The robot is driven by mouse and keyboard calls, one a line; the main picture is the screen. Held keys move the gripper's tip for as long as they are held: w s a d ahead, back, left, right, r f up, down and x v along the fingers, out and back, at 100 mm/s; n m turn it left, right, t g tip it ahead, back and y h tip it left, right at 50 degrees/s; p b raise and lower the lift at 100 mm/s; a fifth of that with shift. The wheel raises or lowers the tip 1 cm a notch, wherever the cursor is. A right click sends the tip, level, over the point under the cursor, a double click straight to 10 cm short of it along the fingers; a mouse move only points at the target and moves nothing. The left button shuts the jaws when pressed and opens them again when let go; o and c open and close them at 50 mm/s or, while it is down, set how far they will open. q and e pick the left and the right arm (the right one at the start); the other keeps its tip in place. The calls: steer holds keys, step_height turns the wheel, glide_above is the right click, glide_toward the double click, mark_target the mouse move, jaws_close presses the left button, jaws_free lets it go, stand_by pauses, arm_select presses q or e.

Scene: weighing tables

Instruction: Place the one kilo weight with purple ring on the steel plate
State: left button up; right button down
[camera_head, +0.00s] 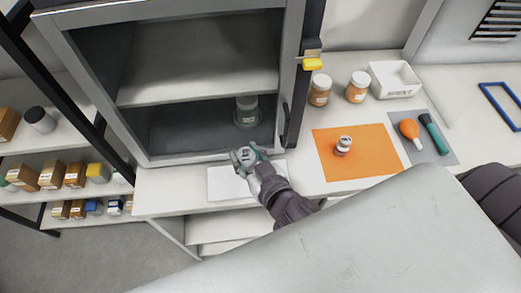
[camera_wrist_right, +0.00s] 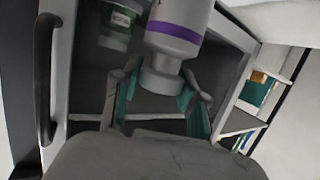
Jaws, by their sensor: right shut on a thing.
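A grey metal weight with a purple ring is in my right gripper (camera_head: 247,158), and its top (camera_head: 245,154) shows in the head view. In the right wrist view the weight (camera_wrist_right: 178,32) stands between the two green-lined fingers (camera_wrist_right: 160,95), which are shut on its narrow neck. The hand is in front of the open cabinet, above a pale flat plate (camera_head: 219,184) on the counter. I cannot tell whether this is the steel plate, or whether the weight touches it. My left gripper is not in view.
A small weight (camera_head: 343,145) sits on an orange mat (camera_head: 372,166). Jars (camera_head: 320,89) and a white tray (camera_head: 394,80) stand behind. The cabinet's door handle (camera_head: 287,124) is close.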

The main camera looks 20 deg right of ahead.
mark_target(251, 171)
steer(key=shift+w+a+f+b, duration=0.1)
steer(key=shift+f+b, duration=0.4)
steer(key=shift+f, duration=1.4)
steer(key=c, duration=1.1)
jaws_free()
steer(key=shift+f, duration=0.3)
steer(key=o, duration=0.5)
steer(key=shift+c, duration=0.2)
steer(key=shift+r, duration=0.15)
steer(key=b+v, duration=0.1)
steer(key=v, duration=1.1)
steer(key=shift+b, duration=0.35)
